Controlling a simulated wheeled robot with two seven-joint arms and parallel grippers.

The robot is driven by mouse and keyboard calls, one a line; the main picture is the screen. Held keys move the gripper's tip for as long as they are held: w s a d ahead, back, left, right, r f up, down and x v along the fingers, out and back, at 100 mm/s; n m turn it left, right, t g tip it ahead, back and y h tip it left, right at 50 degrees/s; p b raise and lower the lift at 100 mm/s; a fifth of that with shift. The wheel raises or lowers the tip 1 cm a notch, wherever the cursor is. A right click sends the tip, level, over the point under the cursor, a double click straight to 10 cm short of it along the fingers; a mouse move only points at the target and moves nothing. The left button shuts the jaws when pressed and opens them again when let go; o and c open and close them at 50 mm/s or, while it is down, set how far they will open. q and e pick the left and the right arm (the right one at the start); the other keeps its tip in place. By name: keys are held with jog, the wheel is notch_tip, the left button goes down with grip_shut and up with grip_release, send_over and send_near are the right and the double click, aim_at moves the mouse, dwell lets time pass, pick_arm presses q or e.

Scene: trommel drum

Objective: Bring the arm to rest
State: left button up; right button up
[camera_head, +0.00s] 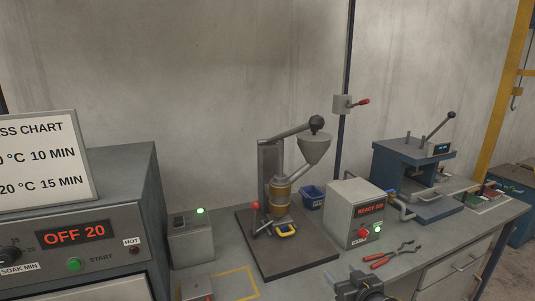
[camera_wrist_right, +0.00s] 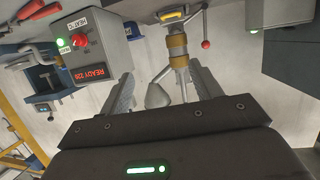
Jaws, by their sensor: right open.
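My right gripper (camera_head: 365,283) shows at the bottom edge of the head view, dark and partly cut off, in front of the bench. In the right wrist view (camera_wrist_right: 165,85) its two grey fingers stand apart with nothing held between them. That view is upside down and looks toward the machine with the hopper (camera_wrist_right: 158,94) and brass-coloured barrel (camera_wrist_right: 177,45), which lie beyond the fingers. My left gripper does not show in the head view.
The hopper machine (camera_head: 280,190) stands on a dark base plate. A grey READY box (camera_head: 352,212), red-handled pliers (camera_head: 392,257), a blue bin (camera_head: 313,196) and a blue press (camera_head: 412,165) stand to its right. An oven (camera_head: 80,215) with an OFF 20 display fills the left.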

jog(key=s+d+f+g+h, duration=0.1)
jog(key=s+f+g, duration=0.2)
jog(key=s+f, duration=0.4)
jog(key=s+d+f+g+h, duration=0.15)
jog(key=s+f, duration=0.35)
jog(key=s, duration=0.5)
jog(key=s+f+g, duration=0.2)
jog(key=s+g, duration=0.1)
jog(key=s, duration=0.7)
jog(key=s+f+g, duration=0.2)
jog(key=s+g, duration=0.1)
jog(key=s, duration=0.7)
notch_tip(320, 180, down, 28)
jog(key=s+f+g, duration=0.1)
jog(key=s+g, duration=0.1)
jog(key=s+d+f, duration=0.3)
jog(key=s+f, duration=1.1)
jog(key=s, duration=0.1)
jog(key=shift+s+d+g+h+b, duration=0.2)
jog(key=shift+d+g+h+b, duration=0.1)
jog(key=shift+g+h+b, duration=0.05)
jog(key=shift+c, duration=0.3)
